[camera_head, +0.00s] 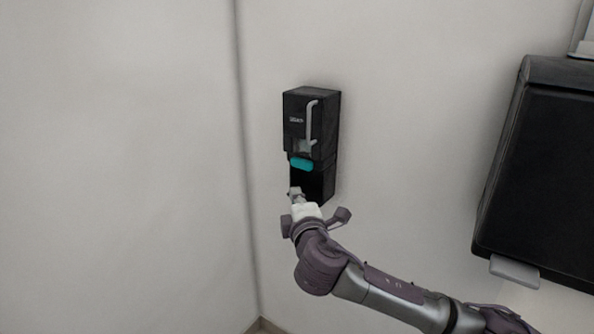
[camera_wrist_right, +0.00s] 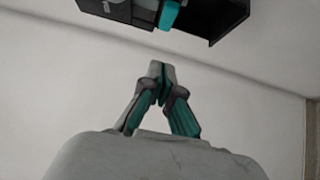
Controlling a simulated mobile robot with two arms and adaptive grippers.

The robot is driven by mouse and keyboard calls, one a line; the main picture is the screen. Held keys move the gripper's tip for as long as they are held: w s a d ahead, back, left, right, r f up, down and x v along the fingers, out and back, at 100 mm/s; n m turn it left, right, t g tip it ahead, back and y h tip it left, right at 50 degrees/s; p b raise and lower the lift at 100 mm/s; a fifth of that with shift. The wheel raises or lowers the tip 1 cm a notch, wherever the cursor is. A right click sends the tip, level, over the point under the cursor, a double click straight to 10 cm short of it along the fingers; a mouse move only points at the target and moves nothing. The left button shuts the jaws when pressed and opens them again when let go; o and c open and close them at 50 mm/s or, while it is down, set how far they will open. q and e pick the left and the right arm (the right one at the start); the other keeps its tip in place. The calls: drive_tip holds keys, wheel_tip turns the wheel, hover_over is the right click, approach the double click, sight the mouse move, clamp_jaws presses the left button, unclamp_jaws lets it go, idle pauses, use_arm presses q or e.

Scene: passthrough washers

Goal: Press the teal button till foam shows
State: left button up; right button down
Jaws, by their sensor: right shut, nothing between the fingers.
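A black dispenser (camera_head: 311,125) with a grey handle is mounted on the wall in the head view. Its teal button (camera_head: 302,164) sits at the front, below the body and above a black lower recess. The button also shows at the top of the right wrist view (camera_wrist_right: 170,14). My right gripper (camera_head: 295,191) is just below the button in the head view, apart from it as seen in the wrist view. Its fingertips (camera_wrist_right: 160,70) are together with nothing between them. No foam is visible. My left gripper is not in view.
A large black wall unit (camera_head: 545,170) with a grey tab at its bottom stands to the right of the dispenser. A wall corner runs down left of the dispenser. The wall between the two units is bare.

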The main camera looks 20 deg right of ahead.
drive_tip(key=p, duration=0.2)
approach(296, 164)
drive_tip(key=w+a, duration=0.3)
drive_tip(key=w+d, duration=0.2)
drive_tip(key=d, duration=0.1)
drive_tip(key=shift+w+r+p, duration=0.1)
drive_tip(key=shift+w+p, duration=0.2)
drive_tip(key=shift+p, duration=0.05)
drive_tip(key=shift+w+d, duration=0.2)
drive_tip(key=shift+d, duration=0.2)
drive_tip(key=shift+w, duration=0.1)
